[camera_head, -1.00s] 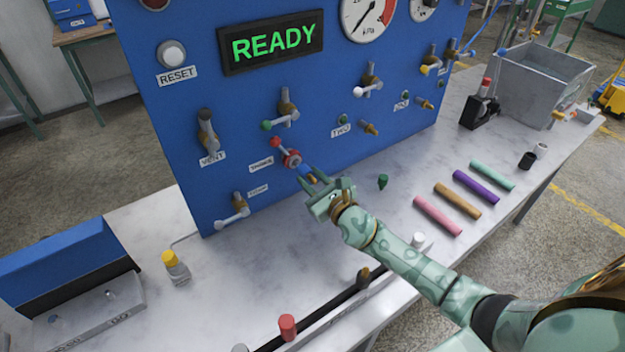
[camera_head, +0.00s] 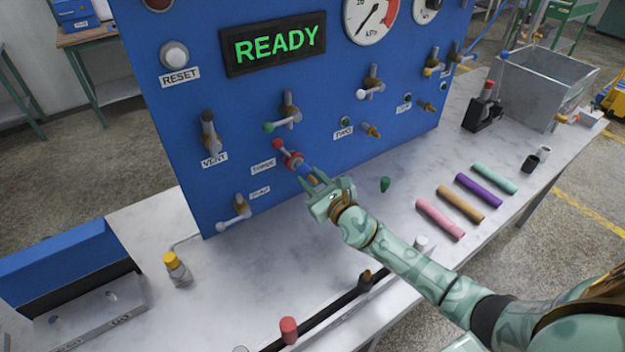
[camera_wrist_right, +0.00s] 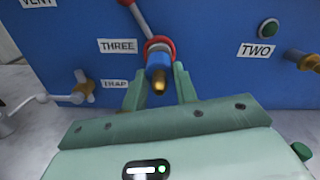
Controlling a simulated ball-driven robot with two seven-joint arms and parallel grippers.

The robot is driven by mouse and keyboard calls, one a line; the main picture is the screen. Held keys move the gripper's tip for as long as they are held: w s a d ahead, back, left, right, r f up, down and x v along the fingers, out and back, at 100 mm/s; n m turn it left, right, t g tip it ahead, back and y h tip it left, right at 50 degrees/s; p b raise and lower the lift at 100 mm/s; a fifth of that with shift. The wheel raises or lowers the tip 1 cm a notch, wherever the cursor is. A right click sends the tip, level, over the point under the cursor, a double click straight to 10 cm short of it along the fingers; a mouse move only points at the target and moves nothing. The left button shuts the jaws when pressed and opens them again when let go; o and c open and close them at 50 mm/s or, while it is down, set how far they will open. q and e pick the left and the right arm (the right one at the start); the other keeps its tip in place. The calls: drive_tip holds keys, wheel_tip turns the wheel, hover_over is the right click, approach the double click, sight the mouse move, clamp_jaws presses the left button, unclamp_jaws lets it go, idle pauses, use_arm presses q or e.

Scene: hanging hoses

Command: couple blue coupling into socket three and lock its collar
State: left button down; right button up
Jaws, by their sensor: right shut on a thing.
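The blue coupling (camera_head: 306,170) is at socket three, its far end against a red ring (camera_head: 292,159) beside the THREE label (camera_head: 263,167). In the right wrist view the blue coupling (camera_wrist_right: 158,63) points into the panel, with its brass tip toward me and the red ring (camera_wrist_right: 158,41) behind it. My right gripper (camera_head: 313,178) is shut on the coupling, one finger on each side. How deep the coupling sits and whether a collar is locked cannot be told. My left gripper is not in view.
A red-knobbed lever (camera_head: 278,145) stands just above socket three. Socket TWO (camera_head: 372,131) and several valve levers lie around it on the blue panel (camera_head: 210,185). Colored tubes, a green piece (camera_head: 385,184) and a yellow-capped bottle (camera_head: 175,268) are on the bench.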

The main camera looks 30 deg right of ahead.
drive_tip(key=shift+w+a+r, duration=0.1)
drive_tip(key=shift+w, duration=0.75)
idle(0.8)
drive_tip(key=o, duration=0.9)
drive_tip(key=shift+o, duration=1)
drive_tip(key=shift+w, duration=0.15)
drive_tip(key=s+d, duration=0.2)
drive_tip(key=s, duration=1.4)
drive_tip(key=shift+s+d, duration=0.1)
drive_tip(key=shift+s, duration=0.05)
